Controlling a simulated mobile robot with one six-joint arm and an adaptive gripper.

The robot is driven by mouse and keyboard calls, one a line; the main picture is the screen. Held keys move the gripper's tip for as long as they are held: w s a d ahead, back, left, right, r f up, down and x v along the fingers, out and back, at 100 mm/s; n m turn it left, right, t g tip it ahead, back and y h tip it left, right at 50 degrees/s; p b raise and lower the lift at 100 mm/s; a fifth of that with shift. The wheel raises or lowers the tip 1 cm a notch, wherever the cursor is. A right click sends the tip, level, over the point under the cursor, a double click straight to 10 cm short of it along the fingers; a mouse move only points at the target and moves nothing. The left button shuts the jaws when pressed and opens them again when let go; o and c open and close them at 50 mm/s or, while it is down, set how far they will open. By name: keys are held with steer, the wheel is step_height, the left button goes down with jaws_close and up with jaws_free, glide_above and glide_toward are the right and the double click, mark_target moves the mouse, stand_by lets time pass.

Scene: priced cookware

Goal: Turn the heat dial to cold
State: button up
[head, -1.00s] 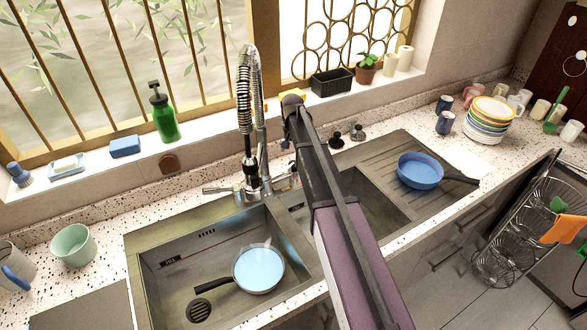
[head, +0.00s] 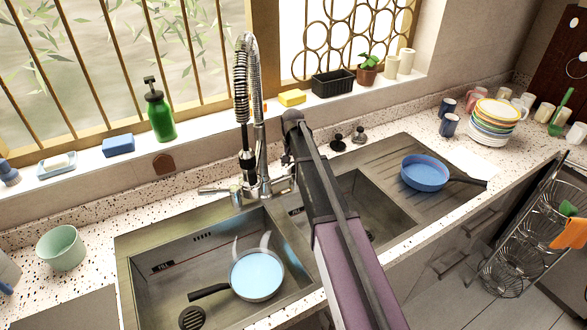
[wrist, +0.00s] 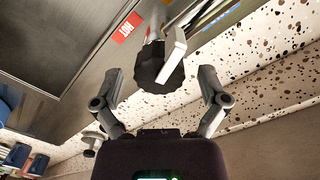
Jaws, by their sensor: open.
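In the wrist view, a dark, faceted knob-like part (wrist: 160,67) with a pale grey bar-shaped lever (wrist: 173,53) lies ahead of my gripper (wrist: 162,92). It looks like the heat dial, but I cannot be sure. A red label reading HOT (wrist: 127,28) is on the metal beside it. My gripper is open, with one finger on each side of the dark part and gaps between. In the head view, the tall sprung faucet (head: 242,95) stands behind the double sink. My arm hides the dial and most of my gripper there.
The left basin holds a blue-lined pan (head: 257,273). Another blue pan (head: 425,172) rests on the drainboard right of my arm. Two small black and silver knobs (head: 348,139) stand behind the right basin. Soap (head: 158,112) and a yellow sponge (head: 292,97) are on the sill.

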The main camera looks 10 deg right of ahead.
steer(key=shift+f, duration=0.1)
stand_by(0.3)
steer(key=c, duration=1.1)
steer(key=shift+c, duration=0.2)
steer(key=shift+d+m, duration=0.1)
steer(key=shift+m, duration=2.2)
steer(key=o, duration=1.1)
steer(key=shift+o, duration=0.2)
